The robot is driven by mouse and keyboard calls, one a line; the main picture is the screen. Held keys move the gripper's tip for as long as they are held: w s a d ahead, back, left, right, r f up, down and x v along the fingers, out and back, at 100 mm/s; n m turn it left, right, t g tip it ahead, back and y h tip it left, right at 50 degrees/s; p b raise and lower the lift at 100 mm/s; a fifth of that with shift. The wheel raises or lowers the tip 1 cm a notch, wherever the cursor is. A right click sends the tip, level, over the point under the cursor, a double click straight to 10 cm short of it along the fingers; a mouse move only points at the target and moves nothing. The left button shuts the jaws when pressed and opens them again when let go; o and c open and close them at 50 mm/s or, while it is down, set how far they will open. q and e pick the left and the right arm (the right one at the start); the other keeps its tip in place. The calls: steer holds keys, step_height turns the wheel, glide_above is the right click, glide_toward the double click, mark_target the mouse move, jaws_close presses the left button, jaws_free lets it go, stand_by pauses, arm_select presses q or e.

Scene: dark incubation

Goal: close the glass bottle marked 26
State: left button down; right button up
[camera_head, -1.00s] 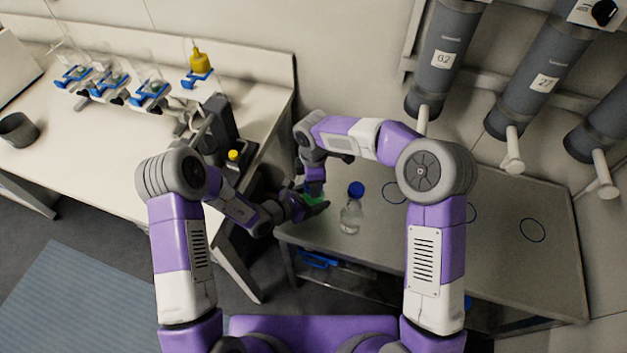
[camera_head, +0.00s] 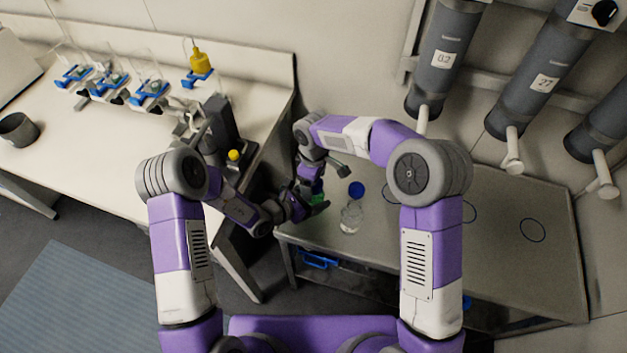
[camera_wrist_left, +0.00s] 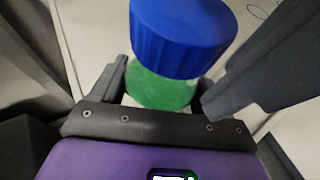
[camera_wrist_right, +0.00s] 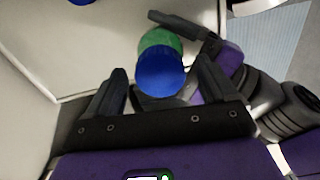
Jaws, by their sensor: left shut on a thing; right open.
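A glass bottle with green contents (camera_wrist_left: 160,92) is between the fingers of my left gripper (camera_wrist_left: 160,95), which is shut on it. A ribbed blue cap (camera_wrist_left: 183,38) sits at its top; I cannot tell whether it is screwed tight. In the head view my left gripper (camera_head: 306,206) holds the bottle at the left end of the grey table. My right gripper (camera_wrist_right: 160,85) is open above, and the blue cap (camera_wrist_right: 161,72) shows between its fingers in the right wrist view, apparently untouched. No number 26 is readable on the bottle.
A clear bottle (camera_head: 351,216) with a blue cap (camera_head: 357,189) stands close to the right on the grey table (camera_head: 500,265). The table's right part is clear, with blue rings marked on it. The white bench (camera_head: 95,150) is at left. Grey cylinders (camera_head: 440,60) hang on the wall.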

step_height(320, 180, up, 12)
steer(key=shift+f, duration=0.15)
stand_by(0.3)
arm_select(q)
jaws_free()
steer(key=p+v, duration=0.1)
steer(key=v, duration=0.6)
steer(key=shift+s+a+r, duration=0.1)
steer(key=shift+s+a, duration=0.1)
steer(key=shift+s, duration=0.05)
arm_select(e)
steer(key=shift+r, duration=0.55)
